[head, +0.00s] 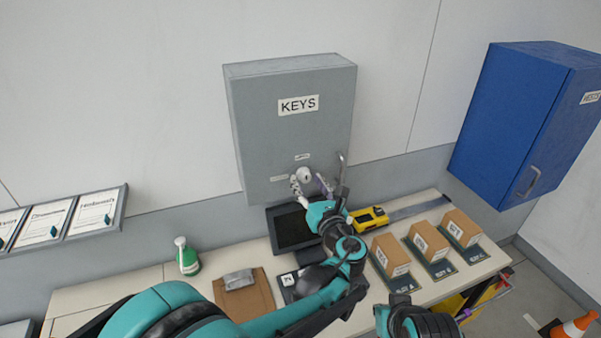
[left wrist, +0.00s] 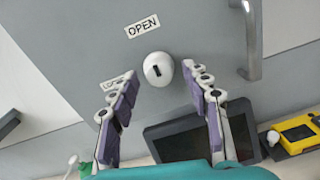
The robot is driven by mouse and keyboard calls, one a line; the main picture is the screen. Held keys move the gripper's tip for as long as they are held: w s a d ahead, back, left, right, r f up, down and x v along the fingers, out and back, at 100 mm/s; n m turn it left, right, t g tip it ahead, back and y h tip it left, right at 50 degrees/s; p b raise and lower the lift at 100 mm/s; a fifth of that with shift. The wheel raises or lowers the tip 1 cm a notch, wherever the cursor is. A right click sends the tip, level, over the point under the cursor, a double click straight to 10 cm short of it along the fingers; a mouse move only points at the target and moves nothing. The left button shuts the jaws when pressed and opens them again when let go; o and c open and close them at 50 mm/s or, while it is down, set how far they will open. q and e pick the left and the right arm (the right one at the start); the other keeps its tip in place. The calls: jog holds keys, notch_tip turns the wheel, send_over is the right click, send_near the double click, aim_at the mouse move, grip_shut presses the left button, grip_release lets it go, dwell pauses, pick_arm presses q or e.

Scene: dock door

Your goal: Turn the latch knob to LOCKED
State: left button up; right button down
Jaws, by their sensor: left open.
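The latch knob (left wrist: 153,60) is a round white knob with a short dark mark, on the front of the grey KEYS cabinet (head: 290,135). The mark lies roughly in line with the OPEN label (left wrist: 142,26) above it. A second label (left wrist: 110,81) to the knob's left is partly hidden by a finger, its text unreadable. My left gripper (left wrist: 155,83) is open, with one finger on each side below the knob, and gaps show between fingers and knob. In the head view the left gripper (head: 312,186) is at the cabinet's lower front. My right gripper is not in view.
A metal handle (left wrist: 249,40) stands right of the knob. A dark screen (head: 289,228) and a yellow tool (head: 369,218) are on the bench below. Several cartons (head: 391,252) stand at right, a green bottle (head: 187,258) at left. A blue cabinet (head: 515,120) hangs at right.

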pick_arm(q)
jog(key=shift+w+a, duration=0.15)
jog(key=shift+w, duration=0.2)
jog(key=shift+s+d+r, duration=0.15)
jog(key=shift+s+d, duration=0.05)
jog(key=shift+s, duration=0.2)
jog(key=shift+c, duration=0.6)
jog(key=shift+a, duration=0.1)
grip_shut()
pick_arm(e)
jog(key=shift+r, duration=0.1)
